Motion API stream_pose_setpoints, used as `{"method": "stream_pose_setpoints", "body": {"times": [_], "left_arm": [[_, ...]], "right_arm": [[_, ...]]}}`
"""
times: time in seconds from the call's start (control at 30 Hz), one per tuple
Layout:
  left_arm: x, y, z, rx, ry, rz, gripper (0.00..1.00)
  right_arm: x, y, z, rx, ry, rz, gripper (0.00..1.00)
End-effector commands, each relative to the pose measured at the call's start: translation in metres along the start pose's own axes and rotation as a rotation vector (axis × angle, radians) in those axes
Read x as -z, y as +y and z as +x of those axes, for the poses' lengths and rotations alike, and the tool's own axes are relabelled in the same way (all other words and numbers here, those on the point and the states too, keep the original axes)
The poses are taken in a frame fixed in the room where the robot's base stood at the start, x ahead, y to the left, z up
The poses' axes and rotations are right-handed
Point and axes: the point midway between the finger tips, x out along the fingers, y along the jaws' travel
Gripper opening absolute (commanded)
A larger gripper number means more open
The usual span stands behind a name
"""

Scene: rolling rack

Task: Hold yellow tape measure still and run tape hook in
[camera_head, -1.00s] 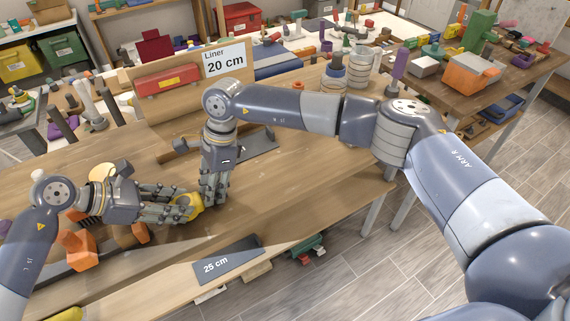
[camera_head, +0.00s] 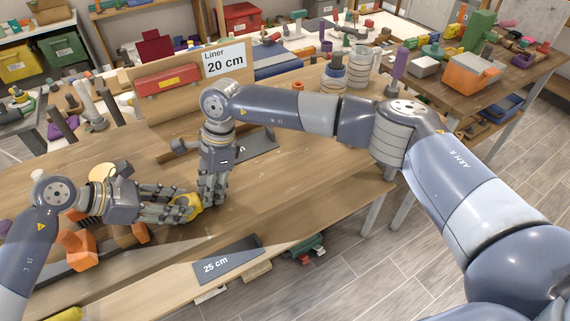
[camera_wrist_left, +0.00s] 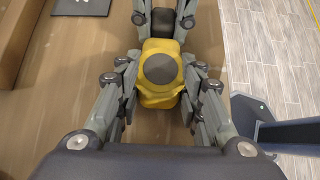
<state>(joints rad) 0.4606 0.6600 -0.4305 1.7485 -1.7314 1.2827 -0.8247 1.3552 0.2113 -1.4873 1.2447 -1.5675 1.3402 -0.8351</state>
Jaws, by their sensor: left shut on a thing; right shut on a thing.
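The yellow tape measure (camera_head: 189,208) sits on the wooden bench top, partly covered by gripper fingers. In the left wrist view the tape measure (camera_wrist_left: 160,74) shows its grey round centre between the fingers. My left gripper (camera_head: 182,208) is shut on it from the left side; in the left wrist view the left gripper's fingers (camera_wrist_left: 160,95) press on both sides of it. My right gripper (camera_head: 212,200) points down at the tape measure's far end, its fingers close together. What it grips, presumably at the tape hook, is hidden by the fingers.
A grey plate marked 25 cm (camera_head: 228,259) lies near the bench's front edge. Orange blocks (camera_head: 79,248) lie beside my left arm. The bench (camera_head: 310,190) is clear to the right.

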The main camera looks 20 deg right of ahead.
Motion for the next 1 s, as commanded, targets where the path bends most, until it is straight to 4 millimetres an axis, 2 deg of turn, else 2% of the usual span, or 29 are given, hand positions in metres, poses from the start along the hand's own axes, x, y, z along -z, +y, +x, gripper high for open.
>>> {"method": "stream_pose_setpoints", "body": {"times": [0.03,1.0], "left_arm": [[-0.0058,-0.0045,0.004,0.011,-0.016,0.003,0.03],[-0.007,-0.0039,0.0034,0.008,-0.018,0.005,0.03]], "right_arm": [[-0.0129,0.003,0.0021,-0.003,-0.023,-0.013,0.02],[-0.018,0.0034,0.0041,-0.004,-0.023,-0.014,0.02]]}}
